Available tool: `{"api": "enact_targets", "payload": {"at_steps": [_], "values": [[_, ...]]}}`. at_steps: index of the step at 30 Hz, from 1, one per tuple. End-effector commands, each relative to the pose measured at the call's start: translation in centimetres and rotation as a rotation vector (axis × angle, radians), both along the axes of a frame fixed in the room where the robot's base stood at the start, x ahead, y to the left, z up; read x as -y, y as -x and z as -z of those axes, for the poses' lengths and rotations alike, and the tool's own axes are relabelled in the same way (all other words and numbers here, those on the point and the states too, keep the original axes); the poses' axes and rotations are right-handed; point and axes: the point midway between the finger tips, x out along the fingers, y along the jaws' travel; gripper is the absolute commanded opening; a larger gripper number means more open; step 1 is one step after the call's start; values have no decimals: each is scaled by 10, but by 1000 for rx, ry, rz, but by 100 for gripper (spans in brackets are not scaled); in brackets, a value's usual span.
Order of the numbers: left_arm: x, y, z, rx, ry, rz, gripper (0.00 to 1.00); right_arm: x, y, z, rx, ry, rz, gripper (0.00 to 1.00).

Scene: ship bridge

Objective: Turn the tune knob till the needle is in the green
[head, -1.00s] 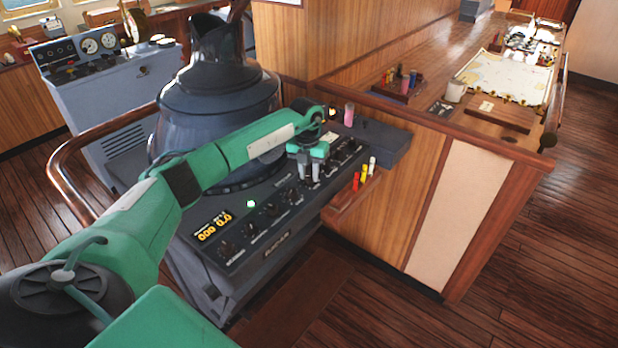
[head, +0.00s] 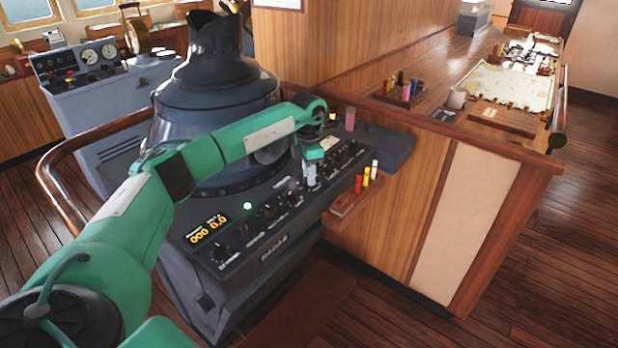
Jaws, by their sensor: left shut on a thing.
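My left gripper (head: 310,173) points down at the sloping radar panel (head: 245,275). It is shut on a knob in the panel's knob row; the fingers hide that knob and its label. Other black knobs show on both sides, such as one at the lower left (head: 219,253) and one beside the fingers (head: 293,197). A small pale patch (head: 328,143), perhaps a meter face, lies just behind the gripper. It is too small to make out a needle or a green band. My right gripper is out of view.
A green lamp (head: 247,205) and yellow digits (head: 207,229) are lit on the panel. The dark radar hood (head: 215,105) rises behind my left arm. A pink cup (head: 350,119) stands behind the knobs. A small wooden shelf (head: 350,200) holds several coloured markers at the right.

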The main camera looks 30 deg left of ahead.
Motion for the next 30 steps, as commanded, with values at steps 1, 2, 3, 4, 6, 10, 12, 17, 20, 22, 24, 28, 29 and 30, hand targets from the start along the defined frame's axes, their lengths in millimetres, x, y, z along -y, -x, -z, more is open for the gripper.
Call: {"api": "enact_targets", "payload": {"at_steps": [1,2,3,4,6,10,12,17,20,22,24,28,29,30], "values": [[0,-1,0,3,0,28,4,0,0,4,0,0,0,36],[0,-1,0,3,0,47,4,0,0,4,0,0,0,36],[0,-1,0,3,0,70,4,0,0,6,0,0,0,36],[0,-1,0,3,0,85,4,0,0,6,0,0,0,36],[0,-1,0,3,1,117,4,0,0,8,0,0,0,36],[0,-1,-1,3,1,163,4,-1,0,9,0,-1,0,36],[0,-1,-1,3,1,178,4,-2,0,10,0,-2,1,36],[0,-1,-1,4,0,198,4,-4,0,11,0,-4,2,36],[0,-1,-1,4,0,201,4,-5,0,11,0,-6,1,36],[0,-1,-1,4,0,201,4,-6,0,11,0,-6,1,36],[0,-1,-1,4,0,201,4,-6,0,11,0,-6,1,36],[0,-1,-1,4,0,201,4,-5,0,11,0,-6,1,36],[0,-1,-1,4,0,201,30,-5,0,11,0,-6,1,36],[0,-1,-1,3,1,201,38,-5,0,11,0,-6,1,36]]}}
